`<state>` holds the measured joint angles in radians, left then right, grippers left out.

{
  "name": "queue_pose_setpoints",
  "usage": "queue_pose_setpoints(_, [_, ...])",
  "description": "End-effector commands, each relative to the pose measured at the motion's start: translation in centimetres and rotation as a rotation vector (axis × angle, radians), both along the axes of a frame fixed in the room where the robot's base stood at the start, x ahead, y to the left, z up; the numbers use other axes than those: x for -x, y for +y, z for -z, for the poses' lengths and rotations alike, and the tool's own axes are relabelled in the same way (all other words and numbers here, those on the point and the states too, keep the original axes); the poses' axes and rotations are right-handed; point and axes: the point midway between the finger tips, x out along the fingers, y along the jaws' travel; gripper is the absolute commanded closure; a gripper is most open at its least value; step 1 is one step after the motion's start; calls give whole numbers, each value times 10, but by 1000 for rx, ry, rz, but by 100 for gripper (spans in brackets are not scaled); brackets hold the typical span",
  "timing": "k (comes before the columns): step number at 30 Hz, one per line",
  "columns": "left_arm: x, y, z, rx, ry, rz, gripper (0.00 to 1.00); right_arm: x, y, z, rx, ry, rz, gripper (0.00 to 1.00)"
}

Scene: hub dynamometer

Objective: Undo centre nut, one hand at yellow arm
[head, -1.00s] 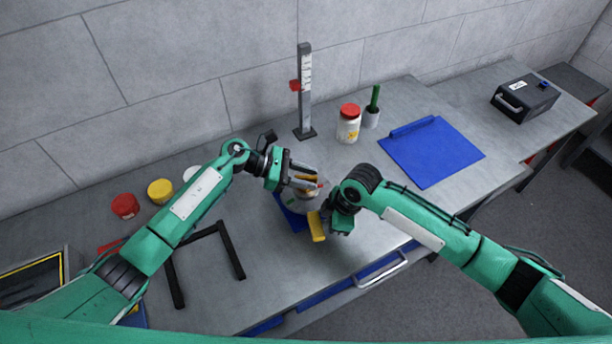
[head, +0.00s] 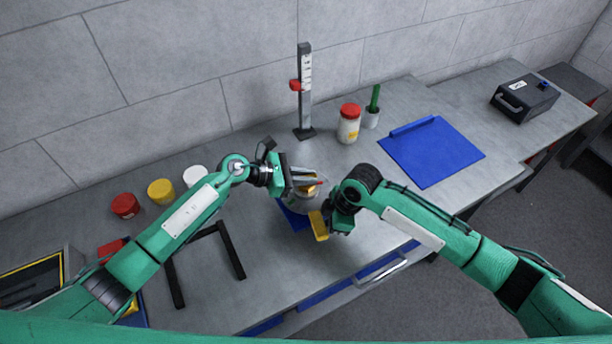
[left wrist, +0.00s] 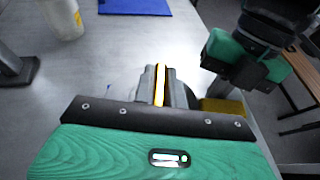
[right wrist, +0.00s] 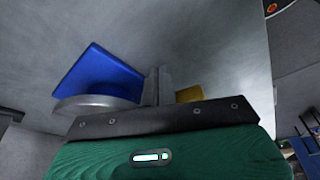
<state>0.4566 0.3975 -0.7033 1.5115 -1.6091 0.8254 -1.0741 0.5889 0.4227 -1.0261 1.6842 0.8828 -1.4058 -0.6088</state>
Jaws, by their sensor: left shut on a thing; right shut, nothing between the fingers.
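The hub device, a round grey body (head: 304,203) on a blue base (head: 290,216), stands mid-bench. My left gripper (head: 312,182) is over its top, shut on what appears to be the centre nut, mostly hidden by the fingers. In the left wrist view a yellow-orange strip (left wrist: 160,84) shows between the fingers. The yellow arm (head: 319,226) sticks out from the device toward the bench front. My right gripper (head: 334,226) is beside it, shut and empty. In the right wrist view the yellow arm (right wrist: 189,94) shows just right of the shut fingers; contact cannot be told.
A black frame (head: 230,250) lies left of the device. Red (head: 125,206) and yellow (head: 160,191) pots stand at left. Behind are a gauge post (head: 305,90), a red-lidded jar (head: 348,126) and a blue mat (head: 430,155). Bare bench lies right of the device.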

Motion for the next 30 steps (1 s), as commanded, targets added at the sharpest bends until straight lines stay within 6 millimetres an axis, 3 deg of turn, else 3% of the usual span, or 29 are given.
queue_pose_setpoints(10, [0,0,-1,4,0,-17,100,0,1,0,-1,0,-1,100])
queue_pose_setpoints(11, [0,0,-1,4,0,-17,85,0,1,0,-1,0,-1,100])
queue_pose_setpoints(14, [0,0,-1,4,0,-17,66,0,1,0,-1,0,-1,100])
queue_pose_setpoints(23, [0,1,-1,3,-1,-15,65,0,0,0,-1,0,0,100])
queue_pose_setpoints(30, [6,25,-11,0,-2,-18,65,0,0,0,-1,0,0,100])
